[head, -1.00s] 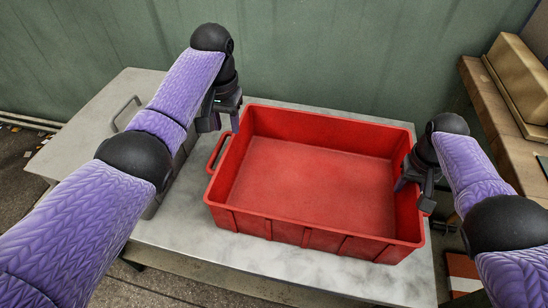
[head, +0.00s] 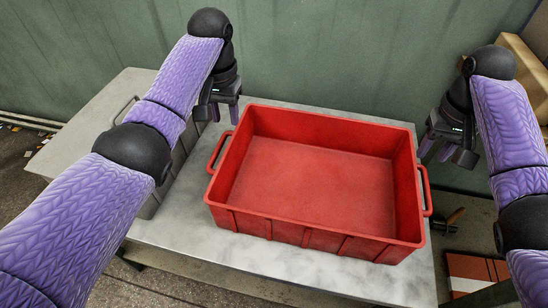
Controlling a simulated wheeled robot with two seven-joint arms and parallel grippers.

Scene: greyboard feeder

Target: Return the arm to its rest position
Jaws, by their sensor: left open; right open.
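My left gripper (head: 225,113) is open and empty above the table, beside the back left corner of the red crate. It is apart from the crate's left handle. My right gripper (head: 440,152) is open and empty, raised to the right of the crate, clear of its right handle. My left arm (head: 176,85) comes in from the left and my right arm (head: 512,130) from the right.
The empty red crate (head: 318,241) stands on a pale marbled table (head: 180,228), with a handle at each side. A grey box (head: 160,200) is behind my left arm. A cardboard box (head: 520,62) stands at the far right. A green wall closes the back.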

